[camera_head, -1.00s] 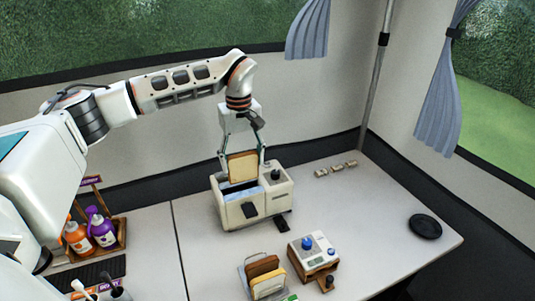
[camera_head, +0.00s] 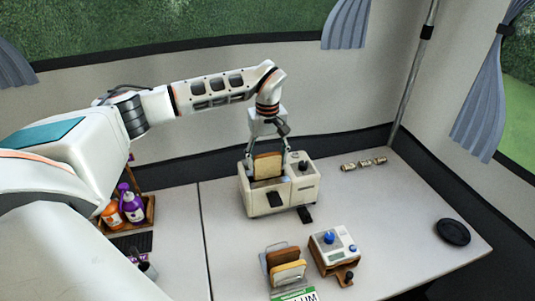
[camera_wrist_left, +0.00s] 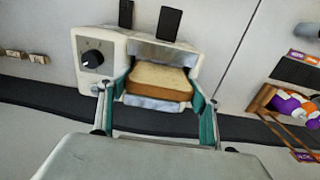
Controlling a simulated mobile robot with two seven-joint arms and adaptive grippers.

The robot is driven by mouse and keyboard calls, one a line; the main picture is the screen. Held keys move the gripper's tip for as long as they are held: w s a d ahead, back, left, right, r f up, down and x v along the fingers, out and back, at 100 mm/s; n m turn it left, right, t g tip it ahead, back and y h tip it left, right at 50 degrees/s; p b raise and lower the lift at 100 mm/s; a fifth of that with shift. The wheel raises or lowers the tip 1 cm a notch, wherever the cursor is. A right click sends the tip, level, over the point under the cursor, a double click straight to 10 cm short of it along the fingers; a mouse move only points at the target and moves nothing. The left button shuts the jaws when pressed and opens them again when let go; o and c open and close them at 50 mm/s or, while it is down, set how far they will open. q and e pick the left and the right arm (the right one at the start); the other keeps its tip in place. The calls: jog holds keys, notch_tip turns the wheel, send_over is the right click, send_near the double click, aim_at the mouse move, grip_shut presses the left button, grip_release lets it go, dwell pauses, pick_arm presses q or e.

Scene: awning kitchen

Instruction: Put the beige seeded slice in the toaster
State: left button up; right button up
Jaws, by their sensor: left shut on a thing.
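The beige slice (camera_head: 267,167) is upright between the fingers of my left gripper (camera_head: 268,160). My left gripper is shut on it, one finger at each side edge. The slice's lower part is at the slot of the cream toaster (camera_head: 262,203), and its lower edge is hidden there. In the left wrist view the slice (camera_wrist_left: 160,78) lies between the teal fingers, with the toaster (camera_wrist_left: 100,45) around it and its dark knob (camera_wrist_left: 92,59) to the left. Seeds are too small to make out. My right gripper is not in view.
A rack with other slices (camera_head: 285,267) and a white device with a blue knob (camera_head: 335,243) stand in front. A black plate (camera_head: 453,232) lies at the right. Bottles (camera_head: 133,208) stand at the left. Small items (camera_head: 363,164) lie behind.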

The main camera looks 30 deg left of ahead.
aim_at(267, 154)
pick_arm(q)
jog(key=shift+f, duration=1.85)
jog(key=o, duration=0.9)
jog(key=shift+o, duration=1.3)
jog(key=shift+r, duration=3.55)
